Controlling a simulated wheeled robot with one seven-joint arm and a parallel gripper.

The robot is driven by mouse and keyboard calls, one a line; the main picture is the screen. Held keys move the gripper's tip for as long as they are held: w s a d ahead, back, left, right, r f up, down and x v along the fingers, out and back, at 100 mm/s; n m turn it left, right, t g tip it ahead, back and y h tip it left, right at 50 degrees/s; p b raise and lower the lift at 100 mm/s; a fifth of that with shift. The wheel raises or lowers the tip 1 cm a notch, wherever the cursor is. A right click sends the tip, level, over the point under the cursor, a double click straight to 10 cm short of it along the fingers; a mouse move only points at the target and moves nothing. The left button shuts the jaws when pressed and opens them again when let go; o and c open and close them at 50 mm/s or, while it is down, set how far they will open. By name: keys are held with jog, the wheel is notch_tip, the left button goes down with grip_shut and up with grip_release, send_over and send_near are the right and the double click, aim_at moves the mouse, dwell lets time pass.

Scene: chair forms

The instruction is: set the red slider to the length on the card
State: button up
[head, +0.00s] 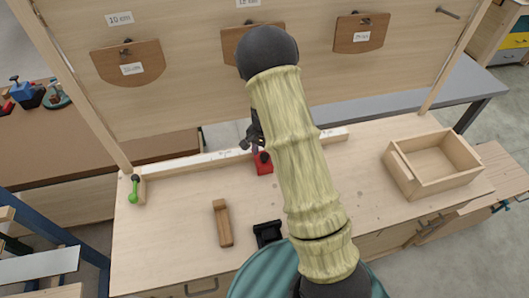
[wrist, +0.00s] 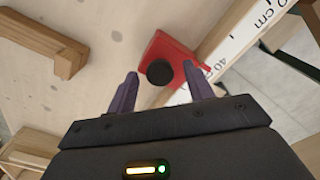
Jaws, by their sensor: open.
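The red slider (head: 264,162) sits against the pale measuring rail (head: 200,160) on the bench. In the wrist view the red slider (wrist: 172,50) has a round black knob (wrist: 159,73), and the rail (wrist: 228,45) beside it carries black marks, including "40" and "cm". My gripper (wrist: 160,70) is open, with one purple finger on each side of the knob in the picture; contact cannot be told. In the head view my arm partly hides my gripper (head: 255,138). White cards (head: 119,18) are on the upright panel; their small print is hard to read.
Wooden boards (head: 128,66) with labels hang on the panel behind the rail. A wooden block (head: 222,222) and a black holder (head: 267,233) are at the front. An open wooden box (head: 440,165) stands right. A green-handled clamp (head: 133,190) is at the left.

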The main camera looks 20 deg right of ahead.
notch_tip(320, 180, up, 12)
jog(key=b, duration=0.1)
jog(key=shift+b, duration=0.35)
dwell(0.4)
jog(key=s+r+n+t, duration=0.2)
jog(key=s+n, duration=0.7)
jog(key=s, duration=1)
notch_tip(320, 180, up, 2)
jog(key=shift+a+t, duration=0.3)
jog(key=shift+w, duration=0.1)
